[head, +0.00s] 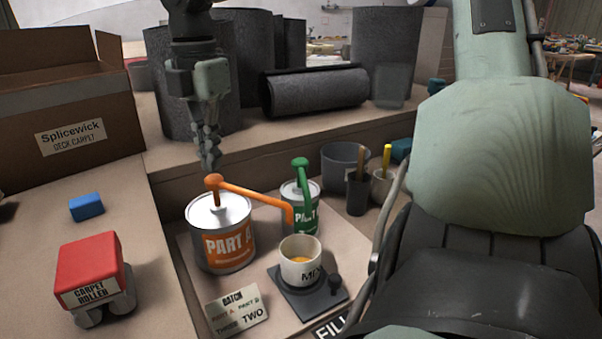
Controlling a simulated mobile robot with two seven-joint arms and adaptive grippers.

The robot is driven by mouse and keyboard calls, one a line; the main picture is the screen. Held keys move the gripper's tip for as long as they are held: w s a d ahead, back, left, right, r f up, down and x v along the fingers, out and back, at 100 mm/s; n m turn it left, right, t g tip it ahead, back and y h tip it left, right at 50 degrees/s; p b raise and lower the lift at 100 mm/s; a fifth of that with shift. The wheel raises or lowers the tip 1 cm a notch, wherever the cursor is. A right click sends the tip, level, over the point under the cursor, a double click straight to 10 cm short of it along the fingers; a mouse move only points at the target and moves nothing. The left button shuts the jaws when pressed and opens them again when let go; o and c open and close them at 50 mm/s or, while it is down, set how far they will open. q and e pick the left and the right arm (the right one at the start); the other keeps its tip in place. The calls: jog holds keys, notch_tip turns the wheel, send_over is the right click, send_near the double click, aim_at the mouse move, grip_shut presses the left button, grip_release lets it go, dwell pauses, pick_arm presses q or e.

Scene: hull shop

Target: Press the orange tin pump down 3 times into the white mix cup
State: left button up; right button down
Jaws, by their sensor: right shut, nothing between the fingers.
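The orange tin (228,244), labelled PART A, stands on a pale board with an orange pump (250,191) on its lid. The pump's spout reaches right and ends near the white mix cup (301,264), over its back left side. The cup is marked MIX, stands on a dark scale-like plate (309,294) and has some orange-yellow stuff inside. My right gripper (210,163) points down with its fingers shut and empty. Its tips are right above the orange pump's head; I cannot tell if they touch. My left gripper is not in view.
A green-pumped tin (299,205) stands just behind the cup. A batch card (237,311) lies in front, reading three and two. Dark pots (357,192) stand at the right, a red carpet roller (92,271) and blue block (87,207) at the left. A box (62,110) is behind.

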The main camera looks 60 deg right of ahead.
jog(key=shift+r, duration=0.15)
notch_tip(320, 180, up, 6)
jog(key=p, duration=0.3)
dwell(0.7)
